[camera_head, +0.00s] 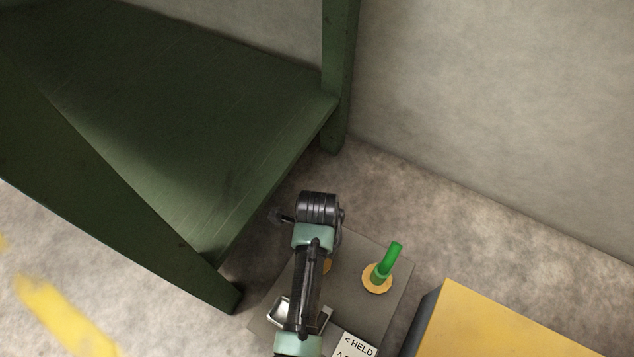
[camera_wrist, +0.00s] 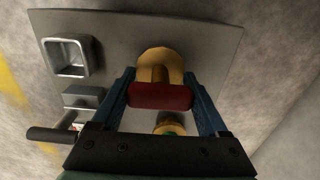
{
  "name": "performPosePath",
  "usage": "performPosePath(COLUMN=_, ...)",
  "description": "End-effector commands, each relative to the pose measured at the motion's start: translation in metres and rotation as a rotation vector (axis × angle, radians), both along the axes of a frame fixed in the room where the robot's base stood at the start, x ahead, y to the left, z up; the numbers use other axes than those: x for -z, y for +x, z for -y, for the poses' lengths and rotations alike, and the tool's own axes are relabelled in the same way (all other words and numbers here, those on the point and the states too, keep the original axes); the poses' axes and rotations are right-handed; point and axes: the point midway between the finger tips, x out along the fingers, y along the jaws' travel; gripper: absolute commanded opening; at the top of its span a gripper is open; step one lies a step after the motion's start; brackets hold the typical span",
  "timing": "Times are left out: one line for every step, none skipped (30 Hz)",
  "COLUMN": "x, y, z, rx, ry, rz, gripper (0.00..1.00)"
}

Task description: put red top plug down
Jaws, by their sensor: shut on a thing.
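My gripper (camera_wrist: 162,88) is shut on the red top plug (camera_wrist: 160,97), which shows as a dark red block between its two blue fingers in the wrist view. Just beyond the plug is a golden round piece (camera_wrist: 161,64) with a notch or opening facing me; I cannot tell whether the plug touches it. A green plug stands in a yellow flange (camera_head: 378,284) on the grey plate (camera_head: 345,262) in the head view. In the head view my arm hides the red plug and most of the golden piece.
A square metal tray (camera_wrist: 66,57) sits on the plate at the upper left in the wrist view. A printed label (camera_head: 357,345) is at the plate's front. A dark green table (camera_head: 200,110) stands to the left. A yellow box (camera_head: 490,325) is close on the right.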

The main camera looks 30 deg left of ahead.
Motion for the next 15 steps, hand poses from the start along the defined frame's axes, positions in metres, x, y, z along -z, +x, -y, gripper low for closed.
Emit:
performPosePath(x=0.0004, y=0.0001, z=-0.0001, rx=0.0, ry=0.0, rz=0.0, gripper=0.82)
performPosePath(x=0.0003, y=0.0001, z=-0.0001, rx=0.0, ry=0.0, rz=0.0, gripper=0.88)
performPosePath(x=0.0003, y=0.0001, z=-0.0001, rx=0.0, ry=0.0, rz=0.0, gripper=0.95)
performPosePath(x=0.0003, y=0.0001, z=-0.0001, rx=0.0, ry=0.0, rz=0.0, gripper=1.0)
performPosePath(x=0.0003, y=0.0001, z=-0.0001, rx=0.0, ry=0.0, rz=0.0, gripper=1.0)
performPosePath(x=0.0003, y=0.0001, z=-0.0001, rx=0.0, ry=0.0, rz=0.0, gripper=1.0)
performPosePath(x=0.0003, y=0.0, z=-0.0001, rx=0.0, ry=0.0, rz=0.0, gripper=1.0)
performPosePath(x=0.0003, y=0.0, z=-0.0001, rx=0.0, ry=0.0, rz=0.0, gripper=1.0)
performPosePath(x=0.0003, y=0.0, z=-0.0001, rx=0.0, ry=0.0, rz=0.0, gripper=1.0)
performPosePath(x=0.0003, y=0.0, z=-0.0001, rx=0.0, ry=0.0, rz=0.0, gripper=1.0)
performPosePath(x=0.0001, y=0.0, z=0.0, rx=0.0, ry=0.0, rz=0.0, gripper=1.0)
performPosePath(x=-0.0005, y=0.0001, z=-0.0001, rx=0.0, ry=0.0, rz=0.0, gripper=1.0)
performPosePath(x=-0.0013, y=0.0001, z=-0.0001, rx=0.0, ry=0.0, rz=0.0, gripper=1.0)
performPosePath(x=-0.0024, y=0.0001, z=-0.0001, rx=0.0, ry=0.0, rz=0.0, gripper=1.0)
performPosePath(x=-0.0049, y=0.0, z=0.0, rx=0.0, ry=0.0, rz=0.0, gripper=1.0)
